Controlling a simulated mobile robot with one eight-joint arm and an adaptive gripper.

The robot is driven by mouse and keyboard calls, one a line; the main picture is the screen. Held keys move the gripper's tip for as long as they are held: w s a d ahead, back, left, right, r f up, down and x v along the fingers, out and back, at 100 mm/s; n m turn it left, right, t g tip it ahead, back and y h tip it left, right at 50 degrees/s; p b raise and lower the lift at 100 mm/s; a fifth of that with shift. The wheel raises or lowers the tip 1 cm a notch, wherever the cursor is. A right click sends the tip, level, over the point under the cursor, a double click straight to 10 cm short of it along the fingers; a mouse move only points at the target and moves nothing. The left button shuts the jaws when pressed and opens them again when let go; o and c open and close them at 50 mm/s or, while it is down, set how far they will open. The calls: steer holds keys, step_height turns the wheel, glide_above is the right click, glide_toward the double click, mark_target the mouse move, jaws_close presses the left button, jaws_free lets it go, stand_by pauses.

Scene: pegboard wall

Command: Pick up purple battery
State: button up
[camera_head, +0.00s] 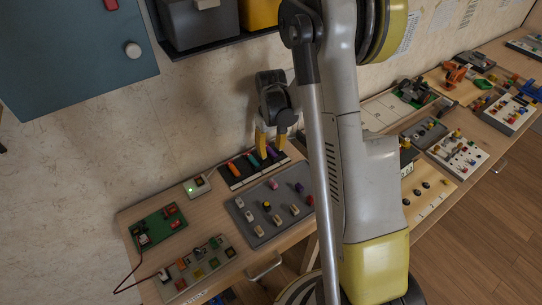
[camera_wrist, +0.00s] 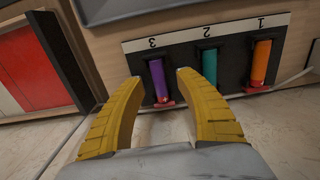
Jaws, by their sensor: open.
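The purple battery (camera_wrist: 158,82) sits in slot 3 of a black battery holder (camera_wrist: 232,67) with a white numbered strip. In the wrist view it appears between the two yellow fingertips of my gripper (camera_wrist: 161,78), nearer the left one. The fingers are spread and hold nothing; I cannot tell how far beyond the tips the battery lies. In the head view my gripper (camera_head: 271,151) points down over the right end of the holder (camera_head: 228,178), with the purple battery (camera_head: 272,152) partly hidden by the fingers.
A teal battery (camera_wrist: 210,68) and an orange battery (camera_wrist: 261,62) fill slots 2 and 1. A grey board of small pegs (camera_head: 246,209) lies in front of the holder. A small box with a green light (camera_head: 196,186) stands left. The wall is close behind.

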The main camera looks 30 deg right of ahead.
steer(key=shift+f, duration=0.35)
steer(key=shift+r, duration=0.1)
jaws_close()
